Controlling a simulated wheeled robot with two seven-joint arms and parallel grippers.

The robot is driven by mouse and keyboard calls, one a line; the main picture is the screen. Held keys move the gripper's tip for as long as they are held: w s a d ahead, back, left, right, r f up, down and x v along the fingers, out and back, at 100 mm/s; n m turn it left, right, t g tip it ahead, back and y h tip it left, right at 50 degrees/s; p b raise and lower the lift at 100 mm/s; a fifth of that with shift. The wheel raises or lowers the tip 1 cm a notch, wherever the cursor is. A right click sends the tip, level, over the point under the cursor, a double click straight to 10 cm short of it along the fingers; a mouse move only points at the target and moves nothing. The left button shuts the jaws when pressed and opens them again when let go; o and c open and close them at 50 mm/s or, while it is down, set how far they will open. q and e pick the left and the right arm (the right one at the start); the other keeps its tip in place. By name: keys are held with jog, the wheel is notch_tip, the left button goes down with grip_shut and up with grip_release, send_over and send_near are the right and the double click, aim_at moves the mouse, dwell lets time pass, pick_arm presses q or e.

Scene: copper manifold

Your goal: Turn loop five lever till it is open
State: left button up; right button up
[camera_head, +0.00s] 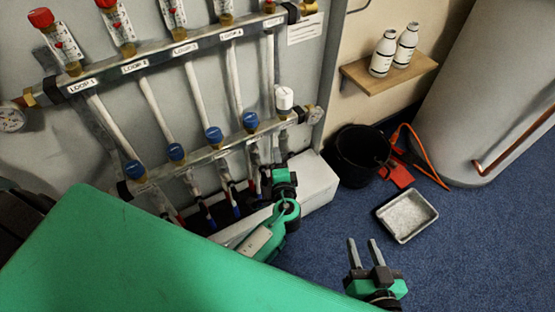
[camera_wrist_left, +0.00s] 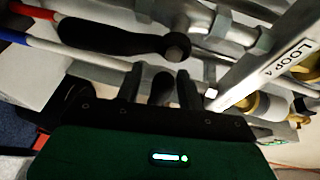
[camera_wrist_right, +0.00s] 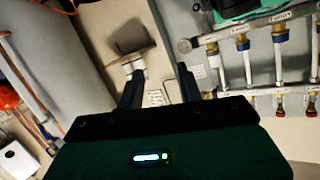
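The copper manifold stands on the left in the head view, with labelled loops on its upper bar (camera_head: 150,60). The rightmost loop has a white cap (camera_head: 284,98) on the lower bar. In the left wrist view, a black lever (camera_wrist_left: 120,40) lies across the top, apart from the fingers. My left gripper (camera_wrist_left: 160,88) is open, with the dark end of another part between its fingers; I cannot tell which loop it serves. In the head view my left gripper (camera_head: 283,180) is at the lower bar's right end, fingers largely hidden. My right gripper (camera_head: 364,252) is open and empty above the floor.
A white box (camera_head: 318,185) stands beneath the manifold's right end. A black bucket (camera_head: 358,155), a metal tray (camera_head: 406,215) and a large cylinder (camera_head: 490,80) are to the right. Two bottles stand on a wooden shelf (camera_head: 390,75).

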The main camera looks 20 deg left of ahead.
pick_arm(q)
jog(key=shift+w+a, duration=0.1)
jog(key=shift+w, duration=0.1)
pick_arm(e)
jog(key=shift+r, duration=0.1)
pick_arm(q)
grip_shut()
jog(key=shift+f, duration=0.1)
